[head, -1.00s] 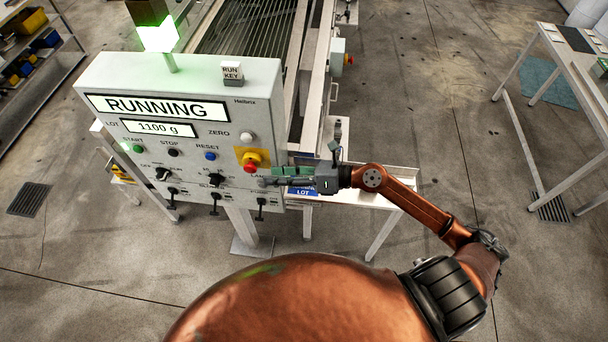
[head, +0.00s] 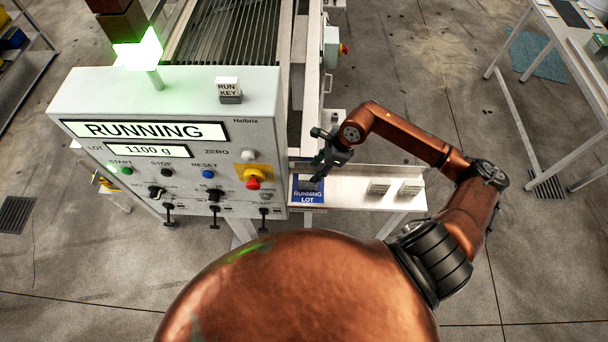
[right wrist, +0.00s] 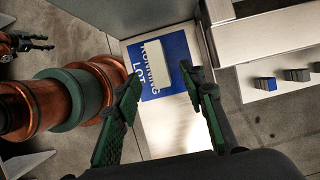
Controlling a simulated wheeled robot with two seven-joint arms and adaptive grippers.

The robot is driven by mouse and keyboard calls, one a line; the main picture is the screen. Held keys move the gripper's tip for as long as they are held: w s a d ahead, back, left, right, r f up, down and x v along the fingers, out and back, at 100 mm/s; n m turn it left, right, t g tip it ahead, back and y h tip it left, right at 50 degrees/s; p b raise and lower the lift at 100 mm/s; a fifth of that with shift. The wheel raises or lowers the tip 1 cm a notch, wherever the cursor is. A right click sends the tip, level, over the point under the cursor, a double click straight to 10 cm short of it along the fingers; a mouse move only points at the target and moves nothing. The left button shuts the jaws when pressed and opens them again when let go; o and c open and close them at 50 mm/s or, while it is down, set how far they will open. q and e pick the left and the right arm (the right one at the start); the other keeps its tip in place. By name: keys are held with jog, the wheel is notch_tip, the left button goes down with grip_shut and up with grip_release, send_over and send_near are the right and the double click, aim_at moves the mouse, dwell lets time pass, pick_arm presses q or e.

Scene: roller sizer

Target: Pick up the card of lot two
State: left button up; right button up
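A pale card (right wrist: 161,65) lies on the blue RUNNING LOT plate (right wrist: 181,48) in the right wrist view. The plate also shows in the head view (head: 307,197) at the left end of a white shelf. Two more cards lie on the shelf to the right, one nearer (head: 378,188) and one farther (head: 411,189); their writing is too small to read. My right gripper (head: 315,176) points down over the plate. In the right wrist view its green-padded fingers (right wrist: 162,80) are apart with nothing held. A dark gripper, seemingly my left (right wrist: 32,43), shows at the upper left there.
The grey control panel (head: 240,110) reads RUNNING and 1100 g and stands close left of my right gripper. A RUN KEY block (head: 229,90) sits on its top. The shelf (head: 345,200) is bare between the plate and the cards. A white table (head: 550,30) stands at the far right.

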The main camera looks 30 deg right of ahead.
aim_at(310, 177)
jog(key=p+x, duration=0.1)
jog(key=x, duration=0.2)
jog(key=shift+s+a+f+p, duration=0.1)
jog(key=shift+a+f+p, duration=0.15)
jog(key=shift+p, duration=0.1)
jog(key=shift+p+x, duration=0.4)
jog(key=shift+x, duration=0.8)
jog(key=shift+a+f, duration=0.1)
jog(key=shift+f, duration=0.4)
jog(key=c, duration=0.8)
grip_shut()
pick_arm(q)
jog(key=s+r, duration=0.2)
jog(key=s, duration=0.1)
jog(key=shift+s+r, duration=0.1)
jog(key=shift+s, duration=0.2)
pick_arm(e)
jog(key=shift+r, duration=0.15)
